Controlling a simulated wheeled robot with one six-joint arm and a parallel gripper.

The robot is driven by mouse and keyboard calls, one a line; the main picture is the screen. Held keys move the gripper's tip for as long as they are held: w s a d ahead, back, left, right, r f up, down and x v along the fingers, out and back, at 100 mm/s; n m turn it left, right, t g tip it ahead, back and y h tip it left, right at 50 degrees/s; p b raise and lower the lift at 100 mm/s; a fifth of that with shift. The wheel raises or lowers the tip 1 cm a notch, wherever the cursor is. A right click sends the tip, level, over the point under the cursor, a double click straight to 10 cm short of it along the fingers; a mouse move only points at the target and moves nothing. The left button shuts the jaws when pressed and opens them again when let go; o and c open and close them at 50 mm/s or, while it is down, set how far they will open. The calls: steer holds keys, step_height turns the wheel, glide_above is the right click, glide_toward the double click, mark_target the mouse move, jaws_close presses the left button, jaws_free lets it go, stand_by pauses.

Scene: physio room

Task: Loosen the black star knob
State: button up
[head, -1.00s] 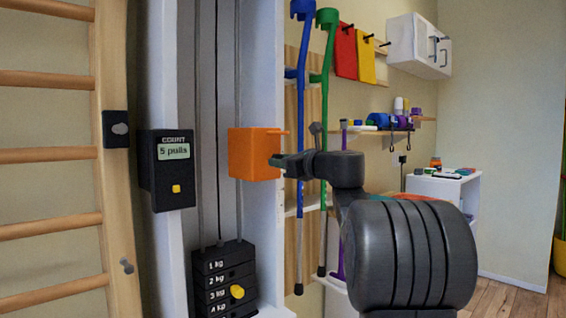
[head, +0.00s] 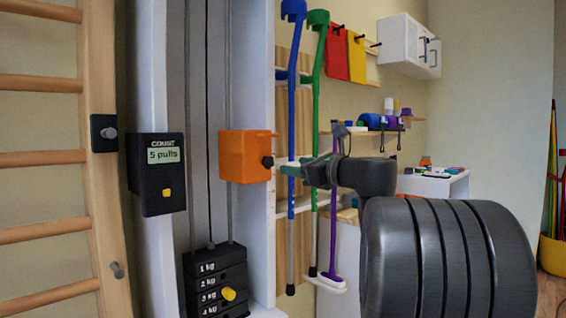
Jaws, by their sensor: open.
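An orange block (head: 243,158) sits on the rail of the pulley column. A small black knob (head: 267,161) sticks out of its right side; its star shape is too small to make out. My gripper (head: 284,168) is just right of the knob, its fingers pointing left toward it. A small gap seems to show between fingertips and knob. The gripper is open and holds nothing that I can see.
A black counter box (head: 156,175) reading "5 pulls" hangs left of the block. A weight stack (head: 217,282) with a yellow pin stands below. Blue (head: 292,130) and green (head: 316,120) crutches hang close behind my gripper. Wooden wall bars (head: 95,215) are at far left.

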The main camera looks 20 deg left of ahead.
steer(key=shift+v, duration=2.2)
